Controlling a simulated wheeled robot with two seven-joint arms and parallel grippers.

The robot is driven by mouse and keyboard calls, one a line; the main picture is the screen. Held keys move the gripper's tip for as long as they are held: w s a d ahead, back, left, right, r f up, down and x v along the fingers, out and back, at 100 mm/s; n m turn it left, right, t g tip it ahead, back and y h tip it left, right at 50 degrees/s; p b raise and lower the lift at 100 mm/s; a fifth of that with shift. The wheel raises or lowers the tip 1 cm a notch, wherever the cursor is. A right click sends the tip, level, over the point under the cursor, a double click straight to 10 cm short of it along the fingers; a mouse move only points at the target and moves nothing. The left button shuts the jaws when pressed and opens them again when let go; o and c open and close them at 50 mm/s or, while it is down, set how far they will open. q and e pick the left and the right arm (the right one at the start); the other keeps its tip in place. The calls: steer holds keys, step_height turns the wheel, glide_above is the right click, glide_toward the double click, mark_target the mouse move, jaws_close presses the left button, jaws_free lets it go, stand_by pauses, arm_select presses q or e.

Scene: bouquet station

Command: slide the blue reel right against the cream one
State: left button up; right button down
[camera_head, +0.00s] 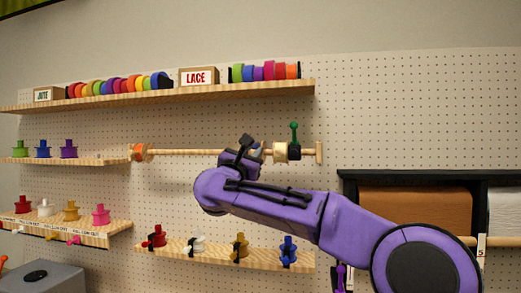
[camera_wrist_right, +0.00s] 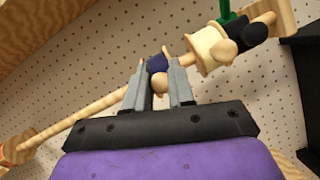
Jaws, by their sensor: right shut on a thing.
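The blue reel (camera_wrist_right: 157,64) is on a horizontal wooden rod (camera_wrist_right: 90,113), between the fingers of my right gripper (camera_wrist_right: 158,82). My right gripper is shut on it; in the head view the gripper (camera_head: 247,150) hides most of the reel. The cream reel (camera_wrist_right: 212,47) is on the same rod to the right of the blue one, and also shows in the head view (camera_head: 280,152). A gripper finger and a short bit of rod show between the two reels. My left gripper is not in view.
An orange reel (camera_head: 139,152) is at the rod's left end. A black clamp with a green handle (camera_head: 294,134) is right of the cream reel, near the rod's end. Shelves with ribbon rolls run above (camera_head: 210,92) and spools stand on a shelf below (camera_head: 220,256).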

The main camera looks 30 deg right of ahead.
steer(key=shift+s+r, duration=0.1)
steer(key=c, duration=1.4)
jaws_free()
steer(key=shift+w+a, duration=0.85)
steer(key=shift+w, duration=0.05)
steer(key=o, duration=0.4)
steer(key=shift+w+a+f, duration=0.15)
steer(key=shift+w+f, duration=0.05)
steer(key=shift+w, duration=0.05)
steer(key=shift+o, duration=0.2)
steer(key=shift+s+d+r, duration=0.1)
steer(key=shift+s+d, duration=0.5)
steer(key=shift+d, duration=0.1)
arm_select(q)
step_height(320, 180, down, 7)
steer(key=b, duration=0.6)
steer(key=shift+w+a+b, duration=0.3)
steer(key=shift+b, duration=0.1)
arm_select(e)
steer(key=v, duration=1)
steer(key=shift+a, duration=0.35)
steer(key=shift+s+d, duration=0.1)
steer(key=shift+d, duration=0.05)
